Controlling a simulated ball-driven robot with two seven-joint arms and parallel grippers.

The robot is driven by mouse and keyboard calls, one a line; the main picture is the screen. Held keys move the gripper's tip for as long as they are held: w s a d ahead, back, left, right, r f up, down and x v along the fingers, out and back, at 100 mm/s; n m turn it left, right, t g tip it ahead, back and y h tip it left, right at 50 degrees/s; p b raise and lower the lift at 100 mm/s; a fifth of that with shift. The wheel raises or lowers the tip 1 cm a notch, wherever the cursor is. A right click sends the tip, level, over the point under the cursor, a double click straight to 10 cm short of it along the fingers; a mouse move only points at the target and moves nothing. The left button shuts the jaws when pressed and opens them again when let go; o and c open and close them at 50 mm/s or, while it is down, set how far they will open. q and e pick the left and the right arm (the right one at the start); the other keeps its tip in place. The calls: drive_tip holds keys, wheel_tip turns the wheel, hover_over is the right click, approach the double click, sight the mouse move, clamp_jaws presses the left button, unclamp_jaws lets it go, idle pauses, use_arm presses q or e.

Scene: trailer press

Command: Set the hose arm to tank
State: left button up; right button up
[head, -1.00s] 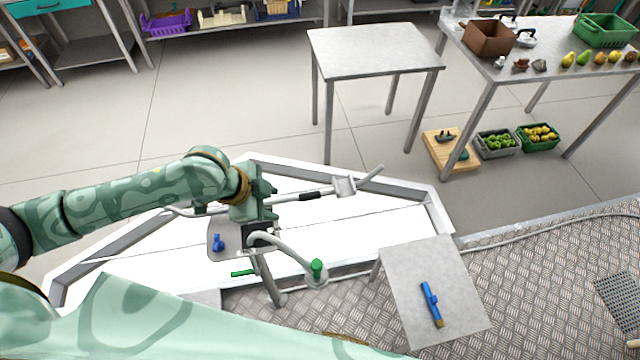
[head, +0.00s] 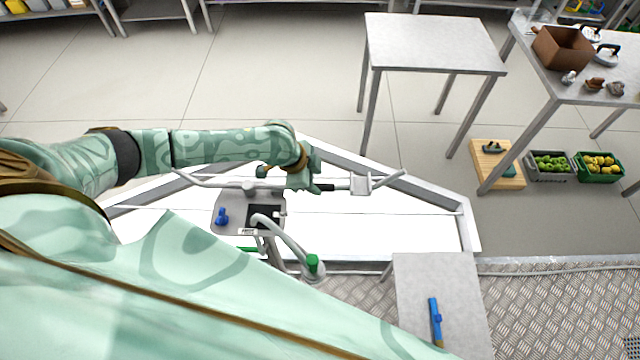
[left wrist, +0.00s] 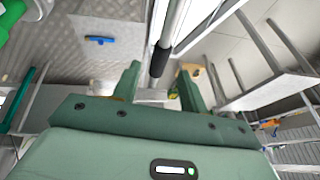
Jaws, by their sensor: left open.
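The hose arm (head: 284,231) is a pale curved pipe. It runs from the grey control box (head: 233,203) to a green-topped end (head: 313,263) at the lower right. A small label plate (head: 247,231) sits at the box's near edge, its text too small to read surely. My left gripper (head: 306,184) is beyond the hose arm, close to a long metal bar with a black grip (head: 327,188). In the left wrist view its fingers (left wrist: 159,82) are apart and empty, with the black grip (left wrist: 160,60) showing between and beyond them. My right gripper is not in view.
A blue knob (head: 222,216) stands on the box. The white trailer frame (head: 462,225) surrounds it. A grey side table (head: 420,285) with a blue tool (head: 435,320) is at the lower right. Another bare table (head: 435,40) stands behind.

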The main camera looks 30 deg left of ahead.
sight(321, 186)
use_arm(q)
drive_tip(key=x, duration=0.2)
drive_tip(key=shift+d+f, duration=0.2)
drive_tip(key=shift+f, duration=0.1)
drive_tip(key=shift+w+f, duration=0.1)
drive_tip(key=shift+f, duration=0.3)
drive_tip(key=shift+d, duration=0.1)
drive_tip(key=shift+c, duration=0.5)
clamp_jaws()
drive_tip(key=s+d+m+g+h, duration=0.1)
drive_tip(key=s+m+g, duration=0.1)
drive_tip(key=s+m, duration=0.5)
drive_tip(key=shift+s+g+h, duration=0.3)
drive_tip(key=shift+s, duration=1.95)
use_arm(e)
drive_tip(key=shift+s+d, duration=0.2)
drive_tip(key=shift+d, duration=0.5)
use_arm(q)
drive_tip(key=shift+d, duration=0.15)
